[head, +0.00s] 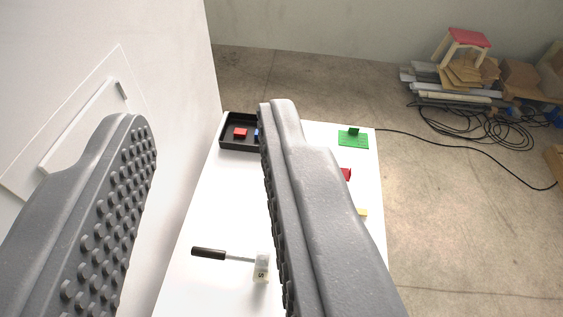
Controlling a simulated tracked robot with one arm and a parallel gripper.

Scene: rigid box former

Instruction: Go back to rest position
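My gripper (205,118) is open, with its two grey, studded fingers wide apart and nothing between them. It is raised above the white table (205,205), apart from the things on it. The left finger is near the white wall; the right finger crosses over the table and hides part of it.
A black tray (224,133) at the table's far left holds a red block (240,132) and a partly hidden blue block (257,133). A green piece (353,139), red block (347,174), yellow block (362,212) and dark-handled tool (208,252) lie on the table. Cables (450,135) lie on the floor.

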